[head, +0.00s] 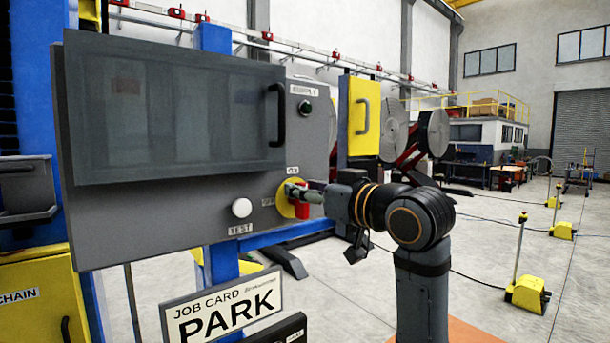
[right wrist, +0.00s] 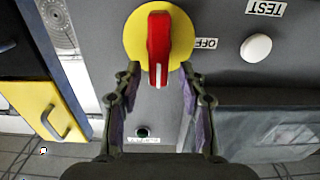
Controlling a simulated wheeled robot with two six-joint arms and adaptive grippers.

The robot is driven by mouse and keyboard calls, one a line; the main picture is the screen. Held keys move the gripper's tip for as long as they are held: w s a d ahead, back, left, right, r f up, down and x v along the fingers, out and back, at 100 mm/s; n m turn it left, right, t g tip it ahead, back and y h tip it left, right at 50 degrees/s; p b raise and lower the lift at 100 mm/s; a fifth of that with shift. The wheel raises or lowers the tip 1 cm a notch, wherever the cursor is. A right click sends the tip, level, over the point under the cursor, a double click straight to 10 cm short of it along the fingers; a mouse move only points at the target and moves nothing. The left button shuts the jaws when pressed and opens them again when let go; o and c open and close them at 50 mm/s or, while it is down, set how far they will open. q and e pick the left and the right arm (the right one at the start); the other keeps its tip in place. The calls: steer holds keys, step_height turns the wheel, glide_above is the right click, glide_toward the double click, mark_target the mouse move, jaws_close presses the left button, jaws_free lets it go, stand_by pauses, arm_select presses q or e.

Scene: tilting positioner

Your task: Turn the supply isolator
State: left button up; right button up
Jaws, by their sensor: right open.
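The supply isolator is a red handle (right wrist: 158,45) on a round yellow plate (right wrist: 132,38), set in the grey panel's lower right. In the right wrist view the handle stands lengthwise, with a white line on its end nearest my gripper. In the head view the isolator's yellow plate (head: 283,204) is partly hidden by my right gripper (head: 306,194). An ON label (head: 292,170) sits above it; an OFF label (right wrist: 206,43) is beside it. My right gripper (right wrist: 160,72) is open, its fingers either side of the handle's near end, with gaps visible. My left gripper is out of view.
A white TEST button (head: 242,208) is left of the isolator. A windowed door with a dark handle (head: 277,114) covers the panel's upper left. A dark button (head: 304,107) sits at upper right. A PARK card (head: 222,308) stands below.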

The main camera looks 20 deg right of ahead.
steer(key=shift+w, duration=0.4)
jaws_close()
